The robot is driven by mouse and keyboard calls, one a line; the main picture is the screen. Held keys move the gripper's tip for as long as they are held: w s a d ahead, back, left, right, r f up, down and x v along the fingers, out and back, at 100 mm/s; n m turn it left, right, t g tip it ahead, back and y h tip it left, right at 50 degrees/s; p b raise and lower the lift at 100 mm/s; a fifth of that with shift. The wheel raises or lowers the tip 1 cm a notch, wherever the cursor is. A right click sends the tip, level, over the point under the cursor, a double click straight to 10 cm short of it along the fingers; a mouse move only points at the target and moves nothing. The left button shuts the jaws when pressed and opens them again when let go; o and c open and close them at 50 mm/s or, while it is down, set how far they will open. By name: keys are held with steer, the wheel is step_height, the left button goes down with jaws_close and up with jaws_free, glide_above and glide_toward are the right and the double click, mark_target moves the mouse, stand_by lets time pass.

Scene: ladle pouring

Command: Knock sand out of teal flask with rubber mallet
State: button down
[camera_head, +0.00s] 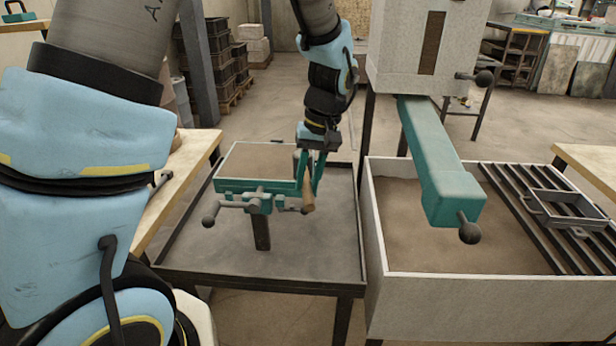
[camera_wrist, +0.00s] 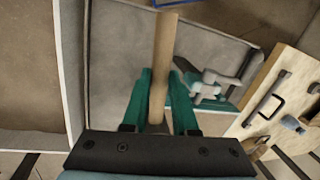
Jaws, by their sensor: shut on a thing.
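The teal flask (camera_head: 235,186) has a brown, sand-like top surface and sits level above a grey-topped table, with grey clamp handles at its front. Its teal edge and clamps (camera_wrist: 215,85) show at the right in the wrist view. My gripper (camera_head: 308,180) is at the flask's right end, pointing down. Its teal fingers are shut on the wooden handle of the mallet (camera_wrist: 163,70). The handle's lower end (camera_head: 308,196) sticks out below the fingers in the head view. The mallet's head cannot be made out. Whether mallet and flask touch is unclear.
The grey table (camera_head: 320,255) has a raised rim and bare space around the flask. To the right stands a pale sand bin (camera_head: 450,290), with a teal chute arm (camera_head: 440,165) above it and dark bars (camera_head: 535,215). A wooden bench with tools (camera_wrist: 275,105) is at the other side.

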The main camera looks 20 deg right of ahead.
steer(key=shift+r+p, duration=1.5)
steer(key=shift+p, duration=0.1)
steer(key=shift+f, duration=0.1)
steer(key=shift+f, duration=0.2)
steer(key=shift+f+b, duration=1.1)
steer(key=shift+f, duration=0.45)
steer(key=shift+r+p, duration=1.6)
steer(key=shift+r, duration=0.15)
steer(key=shift+f, duration=0.2)
steer(key=shift+f, duration=0.1)
